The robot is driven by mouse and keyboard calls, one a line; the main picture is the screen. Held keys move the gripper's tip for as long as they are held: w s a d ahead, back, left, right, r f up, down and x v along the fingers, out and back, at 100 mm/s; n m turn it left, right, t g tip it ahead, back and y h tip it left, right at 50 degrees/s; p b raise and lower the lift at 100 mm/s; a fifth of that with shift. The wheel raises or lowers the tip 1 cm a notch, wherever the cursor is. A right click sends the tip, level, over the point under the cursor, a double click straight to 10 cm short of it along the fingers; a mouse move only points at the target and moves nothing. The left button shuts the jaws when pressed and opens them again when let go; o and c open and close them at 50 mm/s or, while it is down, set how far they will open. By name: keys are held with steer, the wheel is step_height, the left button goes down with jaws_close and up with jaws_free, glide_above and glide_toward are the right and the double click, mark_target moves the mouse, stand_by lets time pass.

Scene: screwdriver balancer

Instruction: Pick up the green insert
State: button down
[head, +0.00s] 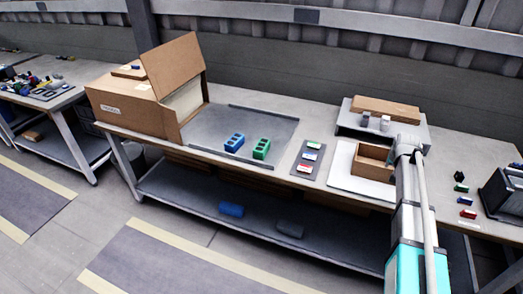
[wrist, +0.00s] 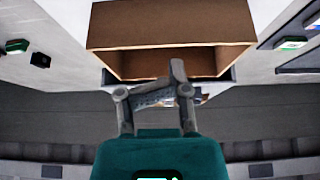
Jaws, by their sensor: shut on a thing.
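A green block with openings in its top (head: 261,149), which looks like the green insert, sits on the dark grey mat (head: 222,160) beside a similar blue block (head: 234,143). My gripper is far to its right, apart from it. In the wrist view my gripper (wrist: 155,98) is shut on a small greyish piece, mostly hidden by the fingers; I cannot tell what it is. The gripper is near the open brown box (wrist: 170,25). In the head view my arm stands in front of this box (head: 370,165), and the fingertips are hard to make out.
Right of the mat lies a dark panel (head: 306,158) with green, blue and red-marked pieces. The brown box sits on a white tray (head: 340,178). A raised grey stand (head: 349,117) is behind it. Small black, green (head: 461,188) and red pieces lie at the right.

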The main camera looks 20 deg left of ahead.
steer(key=c, duration=0.9)
jaws_free()
steer(key=shift+s, duration=0.1)
steer(key=s+f+g, duration=0.2)
steer(key=s+g, duration=0.3)
steer(key=s, duration=2.9)
steer(key=shift+s+d+f+g, duration=0.15)
steer(key=shift+d+g, duration=0.05)
steer(key=shift+g, duration=0.2)
steer(key=shift+o, duration=1.4)
